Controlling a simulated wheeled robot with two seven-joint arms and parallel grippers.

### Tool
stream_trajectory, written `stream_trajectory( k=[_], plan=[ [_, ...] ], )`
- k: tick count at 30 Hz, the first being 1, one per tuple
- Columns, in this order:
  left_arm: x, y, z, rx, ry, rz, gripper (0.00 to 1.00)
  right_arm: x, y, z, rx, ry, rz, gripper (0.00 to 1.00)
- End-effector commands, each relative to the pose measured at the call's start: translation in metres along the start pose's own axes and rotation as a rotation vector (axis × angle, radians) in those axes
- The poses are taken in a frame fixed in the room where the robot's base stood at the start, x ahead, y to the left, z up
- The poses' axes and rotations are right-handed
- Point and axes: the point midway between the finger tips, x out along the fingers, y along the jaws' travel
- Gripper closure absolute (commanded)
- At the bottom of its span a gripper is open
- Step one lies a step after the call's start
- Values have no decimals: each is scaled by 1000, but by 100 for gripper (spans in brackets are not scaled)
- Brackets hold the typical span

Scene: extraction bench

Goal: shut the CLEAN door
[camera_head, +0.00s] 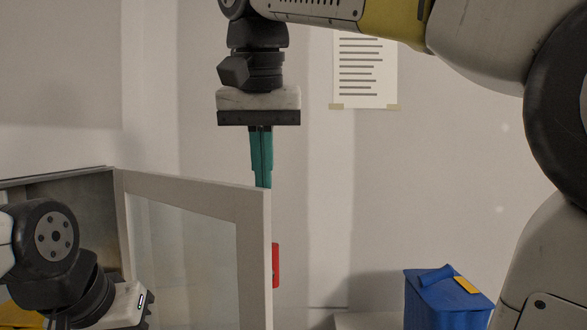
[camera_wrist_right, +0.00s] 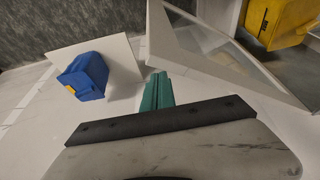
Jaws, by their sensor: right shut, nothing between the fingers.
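The door (camera_head: 255,240), a pale frame around a glass pane, stands open from the cabinet (camera_head: 60,178) in the head view. A red handle (camera_head: 276,265) shows at its free edge. No CLEAN lettering is legible. The door also shows in the right wrist view (camera_wrist_right: 175,55). My right gripper (camera_head: 263,186) points down with its green fingers shut and empty. Its tips are at the top of the door's free edge, partly hidden behind it; I cannot tell whether they touch. My left gripper (camera_head: 130,308) is at the lower left, in front of the cabinet; its fingers are out of sight.
A blue container (camera_head: 448,298) with a yellow patch stands on a white surface at the lower right. A yellow bin (camera_wrist_right: 277,22) sits inside the cabinet in the right wrist view. A printed sheet (camera_head: 365,72) hangs on the back wall. Space right of the door looks clear.

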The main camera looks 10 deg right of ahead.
Motion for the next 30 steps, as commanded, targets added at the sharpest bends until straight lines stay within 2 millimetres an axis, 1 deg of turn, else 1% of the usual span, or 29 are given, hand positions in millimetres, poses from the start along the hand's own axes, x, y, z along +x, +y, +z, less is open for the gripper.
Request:
stream_trajectory(
  k=[1,3,7,12,23,26,30],
  plan=[
    [0,0,0,0,0,0,100,-2,-7,5,-8,-1,-2,100],
    [0,0,0,0,0,0,100,-4,-15,11,-12,-1,-4,100],
    [0,0,0,0,0,0,100,-6,-23,17,-14,0,-5,100],
    [0,0,0,0,0,0,100,-7,-26,19,-14,0,-6,100],
    [0,0,0,0,0,0,100,-8,-26,19,-14,1,-6,100],
    [0,0,0,0,0,0,100,-16,-27,19,-15,2,-7,100],
    [0,0,0,0,0,0,100,-38,-27,18,-16,2,-9,100]
  ],
)
